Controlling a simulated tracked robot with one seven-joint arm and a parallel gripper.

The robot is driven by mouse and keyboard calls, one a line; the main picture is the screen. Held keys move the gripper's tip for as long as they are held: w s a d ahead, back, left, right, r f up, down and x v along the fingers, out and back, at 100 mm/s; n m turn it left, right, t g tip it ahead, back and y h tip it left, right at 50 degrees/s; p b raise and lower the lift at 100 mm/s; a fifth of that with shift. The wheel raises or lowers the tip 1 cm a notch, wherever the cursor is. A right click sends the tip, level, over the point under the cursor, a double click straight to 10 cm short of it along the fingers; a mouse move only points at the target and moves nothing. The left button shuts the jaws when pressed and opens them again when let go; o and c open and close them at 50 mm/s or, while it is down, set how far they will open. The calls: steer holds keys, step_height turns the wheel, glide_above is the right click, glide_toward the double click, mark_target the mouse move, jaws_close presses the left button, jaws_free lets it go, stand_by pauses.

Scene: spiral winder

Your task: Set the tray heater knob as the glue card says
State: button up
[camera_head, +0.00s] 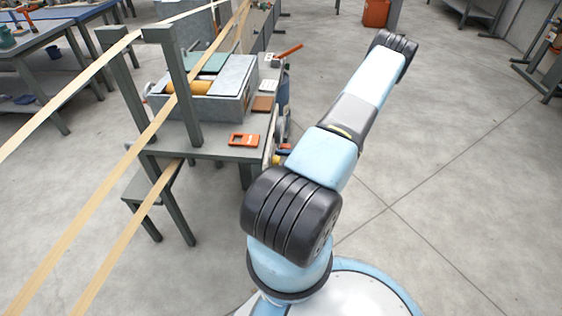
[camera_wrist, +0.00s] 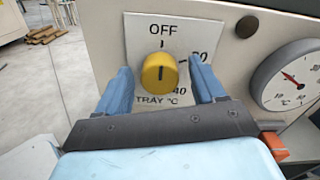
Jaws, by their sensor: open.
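The tray heater knob (camera_wrist: 160,73) is round and yellow, on a white dial plate (camera_wrist: 190,32) marked OFF at the top, with TRAY °C below. Its dark line points up towards OFF. Numbers at the right and lower right are partly covered; the lower one reads about 40. I see a gap between the fingers and the knob; contact is not visible. In the head view my gripper is not clearly visible. I cannot make out a readable glue card.
A round °C gauge (camera_wrist: 296,78) with a red needle is right of the dial. In the head view a grey tray box (camera_head: 235,90) with a yellow roller stands on a table (camera_head: 200,142), near an orange device (camera_head: 243,140). Pale strips run along the left.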

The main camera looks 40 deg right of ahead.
steer(key=shift+w+a, duration=0.2)
steer(key=shift+c, duration=0.3)
steer(key=c, duration=0.9)
steer(key=shift+d, duration=0.2)
steer(key=shift+c, duration=0.5)
steer(key=shift+a, duration=0.1)
